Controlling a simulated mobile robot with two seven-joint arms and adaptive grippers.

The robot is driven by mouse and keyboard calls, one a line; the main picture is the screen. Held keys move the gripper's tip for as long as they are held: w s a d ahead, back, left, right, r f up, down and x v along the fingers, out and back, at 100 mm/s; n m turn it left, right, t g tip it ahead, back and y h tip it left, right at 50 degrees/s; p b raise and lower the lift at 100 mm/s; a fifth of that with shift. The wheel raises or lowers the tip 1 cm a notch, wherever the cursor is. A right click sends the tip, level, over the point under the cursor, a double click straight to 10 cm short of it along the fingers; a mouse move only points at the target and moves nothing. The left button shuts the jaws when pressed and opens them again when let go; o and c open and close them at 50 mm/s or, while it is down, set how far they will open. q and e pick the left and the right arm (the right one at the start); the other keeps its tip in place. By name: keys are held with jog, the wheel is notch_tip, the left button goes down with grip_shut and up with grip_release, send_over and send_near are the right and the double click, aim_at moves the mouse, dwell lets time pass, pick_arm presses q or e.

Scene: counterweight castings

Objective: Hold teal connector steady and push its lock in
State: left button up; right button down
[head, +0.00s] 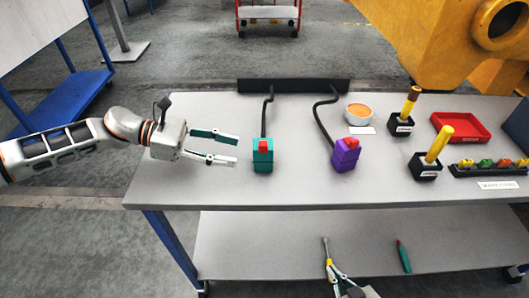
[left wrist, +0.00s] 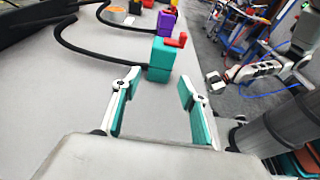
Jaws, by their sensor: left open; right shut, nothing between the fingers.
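The teal connector (head: 263,160) stands upright on the table, with a black cable running to it from behind. Its red lock (head: 264,145) sticks up from the top. My left gripper (head: 236,150) is open, just left of the connector, its fingers pointing at it and apart from it. In the left wrist view the connector (left wrist: 160,62) and its lock (left wrist: 177,40) are just beyond and between the open fingertips (left wrist: 158,78). My right gripper (head: 327,250) is shut and empty, low in front of the table; it also shows in the left wrist view (left wrist: 216,79).
A purple connector (head: 345,158) with a red lock stands to the right. Further right are a bowl (head: 360,113), yellow-handled tools in black holders (head: 425,168), a red tray (head: 460,128) and a black rack (head: 485,171). The table front (head: 210,190) is clear.

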aim_at(259, 156)
pick_arm(q)
jog(key=p+x, duration=0.1)
jog(key=x, duration=0.3)
jog(key=shift+d, duration=0.45)
jog(key=shift+f+b+x, duration=0.2)
jog(key=shift+b+x, duration=0.35)
jog(key=shift+x, duration=1.25)
jog(key=c, duration=0.7)
